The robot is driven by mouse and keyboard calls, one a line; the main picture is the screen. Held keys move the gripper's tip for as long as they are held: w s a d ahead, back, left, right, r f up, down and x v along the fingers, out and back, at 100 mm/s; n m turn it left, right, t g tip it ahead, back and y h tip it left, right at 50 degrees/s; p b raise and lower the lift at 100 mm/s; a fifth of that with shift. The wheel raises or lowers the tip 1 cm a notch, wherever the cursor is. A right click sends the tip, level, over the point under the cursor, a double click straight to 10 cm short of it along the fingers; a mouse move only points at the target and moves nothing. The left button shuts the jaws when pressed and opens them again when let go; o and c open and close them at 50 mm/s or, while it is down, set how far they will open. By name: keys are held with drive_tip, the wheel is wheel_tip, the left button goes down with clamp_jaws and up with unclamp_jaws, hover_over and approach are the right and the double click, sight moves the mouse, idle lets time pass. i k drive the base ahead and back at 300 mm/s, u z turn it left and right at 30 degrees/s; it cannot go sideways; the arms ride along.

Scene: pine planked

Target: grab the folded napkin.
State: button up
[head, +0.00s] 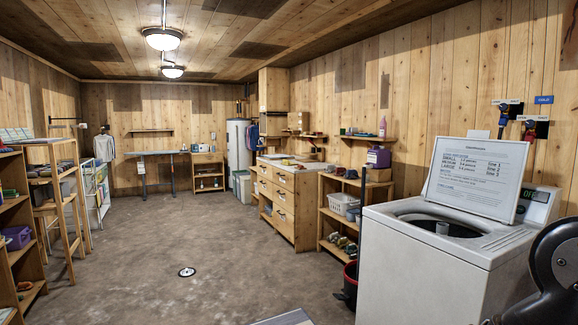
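I cannot make out a folded napkin for sure in the head view. Small coloured items lie on the wooden drawer counter (297,205) right of the middle, too small to tell apart; one or more may be cloth. My gripper is not in view. Only a dark rounded part, probably of my own arm, shows at the lower right edge.
A white top-loading washer (415,262) with its lid raised stands at the right. Beside it is an open shelf (322,215) with a white basket (344,204). Wooden shelves (62,197) line the left. A drain (187,272) marks the broad, clear floor.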

sight(284, 161)
drive_tip(key=u, duration=0.1)
drive_tip(key=i, duration=1)
drive_tip(key=u, duration=0.25)
drive_tip(key=i, duration=2.15)
drive_tip(key=u, duration=0.2)
drive_tip(key=i, duration=4.15)
drive_tip(key=z, duration=0.2)
drive_tip(key=i, duration=1.7)
drive_tip(key=z, duration=0.2)
